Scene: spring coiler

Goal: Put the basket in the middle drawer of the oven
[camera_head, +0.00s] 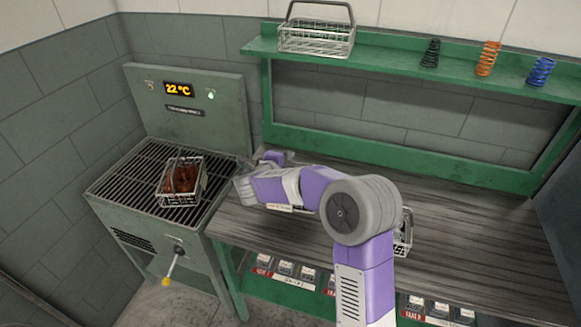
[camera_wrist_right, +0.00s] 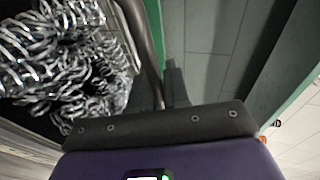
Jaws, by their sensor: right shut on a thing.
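The right gripper (camera_head: 272,157) is at the end of my purple arm, over the back of the bench just right of the grey-green oven (camera_head: 225,108). In the right wrist view its dark fingers (camera_wrist_right: 170,85) are shut on the grey metal handle (camera_wrist_right: 148,55) of a basket. Shiny metal coils or links (camera_wrist_right: 65,55) fill that basket. In the head view my arm hides most of what is held. A wire basket with brown contents (camera_head: 182,180) sits on the oven's top grate. The oven display reads 22 °C. No middle drawer can be made out. My left gripper is not in view.
An empty-looking wire basket (camera_head: 317,38) stands on the green shelf (camera_head: 385,56), with black, orange and blue springs to its right. Another wire basket (camera_head: 405,235) on the bench is partly behind my arm. Labelled bins line the bench front. The bench's right side is clear.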

